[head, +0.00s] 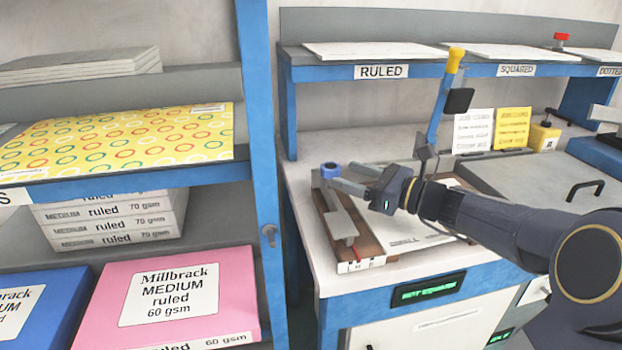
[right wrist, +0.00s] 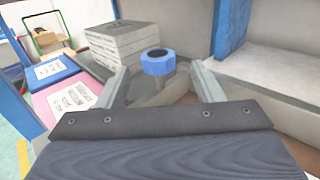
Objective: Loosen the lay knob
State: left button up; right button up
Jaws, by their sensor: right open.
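The blue lay knob (head: 330,170) stands at the back left end of a grey metal bar (head: 342,212) on a wooden board on the workbench. My right gripper (head: 347,177) reaches in from the right at knob height, its fingers pointing at the knob. In the right wrist view the knob (right wrist: 158,62) shows between and beyond the two spread fingers of the right gripper (right wrist: 160,85). The fingers are open and hold nothing. No contact with the knob can be made out. My left gripper is not in view.
A blue-handled lever with a yellow tip (head: 455,62) rises behind my right gripper. A blue shelf post (head: 262,130) stands left of the bench. A shelf with paper stacks (head: 365,70) runs along the back. A pink ream box (head: 175,300) lies on the left shelf.

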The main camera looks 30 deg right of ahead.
aim_at(321, 172)
jog(key=x, duration=0.7)
jog(key=shift+a+r, duration=0.1)
jog(key=shift+a, duration=0.05)
jog(key=shift+c, duration=0.4)
jog(key=c, duration=0.9)
jog(key=shift+r+n+g+y+p, duration=0.15)
jog(key=shift+n+g+y+p, duration=0.4)
jog(key=shift+y+p, duration=0.25)
jog(key=n+g+y+p, duration=0.2)
jog(key=n+g+p, duration=0.1)
jog(key=g+p, duration=0.1)
jog(key=s+n+g+y+p, duration=0.1)
jog(key=n+g+y+p, duration=0.1)
jog(key=n+g+p, duration=0.1)
jog(key=n+g+y+p, duration=0.3)
jog(key=g+p, duration=0.1)
jog(key=p, duration=0.2)
jog(key=shift+s+a+g, duration=0.2)
jog(key=shift+a+g, duration=0.15)
jog(key=shift+s+n+g+p, duration=0.15)
jog(key=shift+n+g+p, duration=0.75)
jog(key=shift+g, duration=0.6)
jog(key=o, duration=1)
